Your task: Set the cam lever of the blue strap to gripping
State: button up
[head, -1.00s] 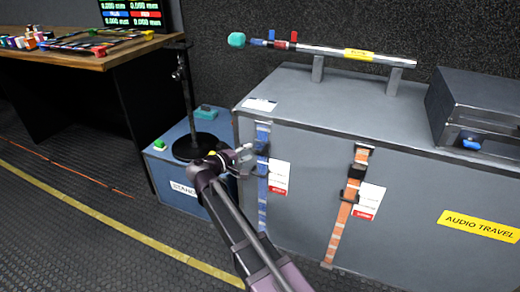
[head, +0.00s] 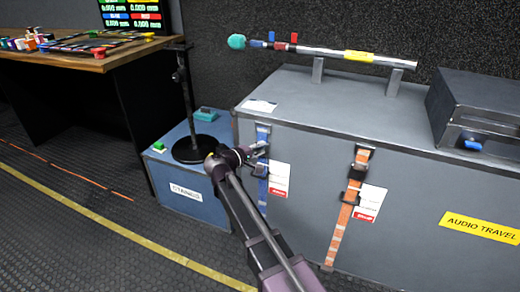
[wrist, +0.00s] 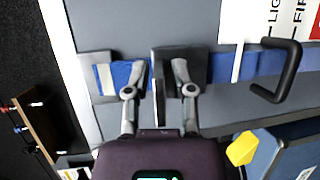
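The blue strap (head: 262,190) hangs down the front of the grey case. In the wrist view the strap (wrist: 225,67) runs sideways across the picture. A dark buckle (wrist: 198,60) sits on it, with a thin dark upright plate (wrist: 157,88), seemingly the cam lever, at its left side. My gripper (wrist: 159,66) is open, its two fingers on either side of this plate; whether either touches it I cannot tell. In the head view my gripper (head: 256,151) is at the upper part of the strap and partly hides the buckle.
A black bent handle (wrist: 285,75) sticks out from the strap, right of my fingers. An orange strap (head: 345,215) with its own buckle hangs to the right on the grey case (head: 410,190). A blue box (head: 185,185) with a stand stands left of my gripper.

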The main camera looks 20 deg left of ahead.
grip_shut()
jog(key=shift+f, duration=0.1)
jog(key=shift+f+t+b, duration=0.2)
jog(key=shift+t+b, duration=0.2)
jog(key=shift+b, duration=0.55)
jog(key=shift+m+t+h+b, duration=0.4)
jog(key=shift+t+b, duration=0.1)
jog(key=shift+b, duration=0.4)
jog(key=shift+r, duration=0.1)
jog(key=shift+o, duration=2.3)
grip_release()
jog(key=shift+s+a, duration=0.1)
jog(key=shift+s, duration=0.05)
jog(key=v, duration=1.1)
jog(key=shift+s+a, duration=0.2)
jog(key=shift+s, duration=0.1)
